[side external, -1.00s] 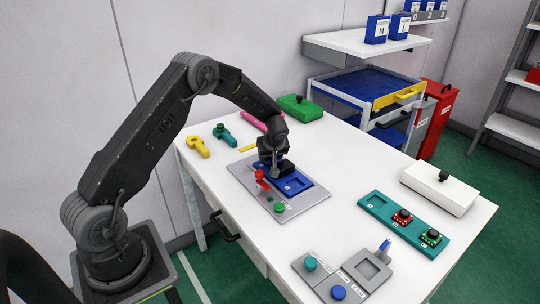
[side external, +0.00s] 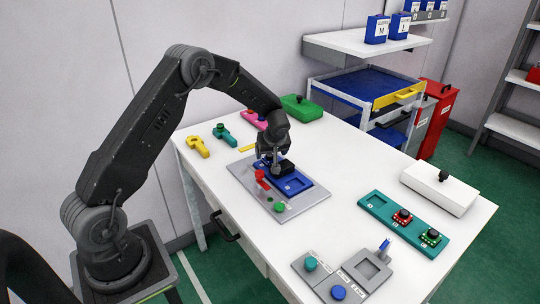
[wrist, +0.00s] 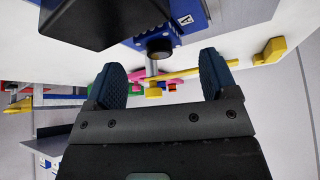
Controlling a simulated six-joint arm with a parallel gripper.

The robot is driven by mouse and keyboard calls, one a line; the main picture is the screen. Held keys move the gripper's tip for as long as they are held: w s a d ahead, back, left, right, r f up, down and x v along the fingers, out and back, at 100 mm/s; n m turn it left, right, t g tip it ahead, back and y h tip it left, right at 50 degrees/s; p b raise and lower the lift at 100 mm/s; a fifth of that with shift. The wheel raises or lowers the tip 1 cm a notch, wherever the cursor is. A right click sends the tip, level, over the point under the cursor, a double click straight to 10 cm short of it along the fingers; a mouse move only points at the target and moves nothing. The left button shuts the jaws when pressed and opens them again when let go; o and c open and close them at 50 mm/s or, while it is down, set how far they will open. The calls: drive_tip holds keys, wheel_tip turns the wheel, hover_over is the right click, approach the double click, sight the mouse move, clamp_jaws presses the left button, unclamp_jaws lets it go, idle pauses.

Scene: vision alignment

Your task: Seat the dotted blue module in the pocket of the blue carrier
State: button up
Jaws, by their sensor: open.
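A dark block (side external: 287,168), apparently the module, is at the carrier's far end, right under my gripper (side external: 268,166). In the wrist view, a large black block (wrist: 100,20) fills the upper left, and a black round knob (wrist: 158,47) shows beside blue material marked "A". My gripper (wrist: 163,85) is open there, its fingers apart with nothing clamped between them. Contact with the module cannot be told.
The grey plate (side external: 245,172) carries a red upright piece (side external: 261,179) and a green button (side external: 279,206) near the carrier. A teal rack (side external: 375,204) with red and green modules stands right. Grey fixtures (side external: 313,283) are in front. Table between is clear.

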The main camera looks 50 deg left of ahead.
drive_tip(key=s+d+r+m+h, duration=0.1)
drive_tip(key=s+d+r+m, duration=0.1)
drive_tip(key=s+d+r, duration=0.35)
drive_tip(key=s+d+r+m+t, duration=0.1)
drive_tip(key=s+d+r, duration=0.2)
drive_tip(key=r, duration=0.5)
drive_tip(key=s+d+r+m+h, duration=0.1)
drive_tip(key=s+d+r+m, duration=0.1)
drive_tip(key=s+d+r, duration=0.4)
drive_tip(key=s+d+r+m+t+h, duration=0.1)
drive_tip(key=s+d+m, duration=0.3)
drive_tip(key=s, duration=0.4)
drive_tip(key=s+d+r+m+t+h, duration=0.1)
drive_tip(key=s+d+r+m+h, duration=0.1)
drive_tip(key=s, duration=0.6)
drive_tip(key=d+r+m, duration=0.1)
drive_tip(key=d+m, duration=0.1)
drive_tip(key=shift+s+d+m+h, duration=0.25)
drive_tip(key=shift+d+m+h, duration=0.05)
drive_tip(key=shift+d+m, duration=0.1)
drive_tip(key=shift+r, duration=0.1)
